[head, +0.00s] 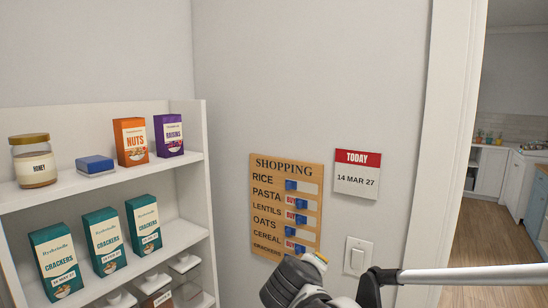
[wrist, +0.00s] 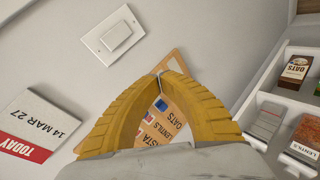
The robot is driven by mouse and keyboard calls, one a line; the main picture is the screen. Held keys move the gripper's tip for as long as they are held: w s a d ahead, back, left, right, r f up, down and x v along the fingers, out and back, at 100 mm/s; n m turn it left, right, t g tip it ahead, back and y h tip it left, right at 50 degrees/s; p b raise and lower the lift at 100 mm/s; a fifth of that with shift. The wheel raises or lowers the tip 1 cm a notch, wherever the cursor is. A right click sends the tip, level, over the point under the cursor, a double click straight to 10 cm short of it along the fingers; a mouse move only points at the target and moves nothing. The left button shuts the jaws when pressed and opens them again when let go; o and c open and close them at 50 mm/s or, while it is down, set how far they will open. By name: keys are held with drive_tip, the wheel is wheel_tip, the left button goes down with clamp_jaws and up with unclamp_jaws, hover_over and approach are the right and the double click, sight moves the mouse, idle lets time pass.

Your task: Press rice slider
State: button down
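A tan SHOPPING board (head: 256,200) hangs on the wall, listing rice, pasta, lentils, oats, cereal and crackers. The rice slider (head: 291,185) is a blue tab at the left of its slot, with no BUY showing. The pasta, lentils and cereal sliders sit to the right with red BUY marks showing; the oats slider (head: 290,231) sits left. My gripper (head: 320,257) is in front of the board's lower right, below the rice row, and hides the crackers slot. In the wrist view my gripper's yellow fingertips (wrist: 159,74) meet with nothing seen between them; part of the board (wrist: 171,63) shows behind.
A TODAY calendar (head: 357,173) and a light switch (head: 358,257) are on the wall right of the board. A white shelf (head: 188,220) with cracker boxes, nuts, raisins and honey stands left. A doorway opens at far right.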

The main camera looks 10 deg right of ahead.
sight(281, 180)
drive_tip(key=w+a+r+n+t+h+p, duration=0.1)
drive_tip(key=w+a+r+n+t+p, duration=0.5)
drive_tip(key=w+a+r+p, duration=0.4)
drive_tip(key=w+a+r, duration=0.1)
drive_tip(key=w+r, duration=0.2)
drive_tip(key=r, duration=0.2)
drive_tip(key=shift+w+a+r+h+p, duration=0.2)
drive_tip(key=shift+w+a+h+p, duration=0.1)
drive_tip(key=shift+a+p, duration=0.1)
drive_tip(key=shift+d, duration=0.1)
drive_tip(key=x, duration=0.9)
drive_tip(key=shift+w+d, duration=0.2)
drive_tip(key=shift+w, duration=0.15)
drive_tip(key=shift+s+d+p, duration=0.35)
drive_tip(key=shift+s+d, duration=0.75)
drive_tip(key=shift+d, duration=0.1)
drive_tip(key=shift+s+d, duration=0.2)
drive_tip(key=shift+s, duration=0.1)
